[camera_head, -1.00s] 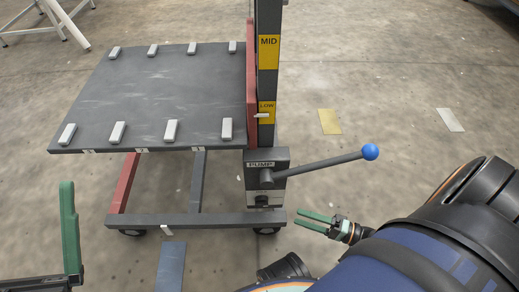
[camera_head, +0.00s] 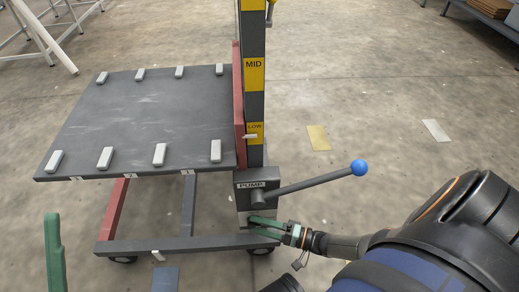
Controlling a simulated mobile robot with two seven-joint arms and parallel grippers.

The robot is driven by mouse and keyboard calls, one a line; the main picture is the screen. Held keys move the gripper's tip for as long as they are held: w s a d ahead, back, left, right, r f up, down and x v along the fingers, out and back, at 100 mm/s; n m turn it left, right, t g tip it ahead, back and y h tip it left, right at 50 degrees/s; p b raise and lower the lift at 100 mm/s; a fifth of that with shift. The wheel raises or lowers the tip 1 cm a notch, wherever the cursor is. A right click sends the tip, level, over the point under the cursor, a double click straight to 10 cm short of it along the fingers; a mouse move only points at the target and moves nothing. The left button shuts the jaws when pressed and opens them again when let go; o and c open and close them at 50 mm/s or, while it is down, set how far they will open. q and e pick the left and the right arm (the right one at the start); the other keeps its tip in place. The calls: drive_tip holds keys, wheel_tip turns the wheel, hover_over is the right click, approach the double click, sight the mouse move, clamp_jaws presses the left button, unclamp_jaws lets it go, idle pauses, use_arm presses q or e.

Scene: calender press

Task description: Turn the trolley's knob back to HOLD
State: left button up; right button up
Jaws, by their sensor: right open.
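The trolley's mast (camera_head: 253,105) carries a grey pump box (camera_head: 246,178) marked PUMP, with a blue-ended lever (camera_head: 310,182) reaching right. Below the box is a pale plate with the dark knob (camera_head: 254,217), partly hidden by my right gripper. My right gripper (camera_head: 251,224) has green fingers and is open, its tips at the knob, apparently one above and one below it. I cannot tell whether they touch it. The knob's setting and plate lettering are unreadable. Of my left gripper (camera_head: 54,255), only a green finger shows at the lower left, away from the trolley.
The trolley's dark platform (camera_head: 140,120) with several small light blocks lies left of the mast. The base bar (camera_head: 185,245) runs just below the knob. The lever hangs above my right gripper. The floor right of the trolley is open, with flat tan and white patches.

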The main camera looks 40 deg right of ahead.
clamp_jaws()
idle(0.7)
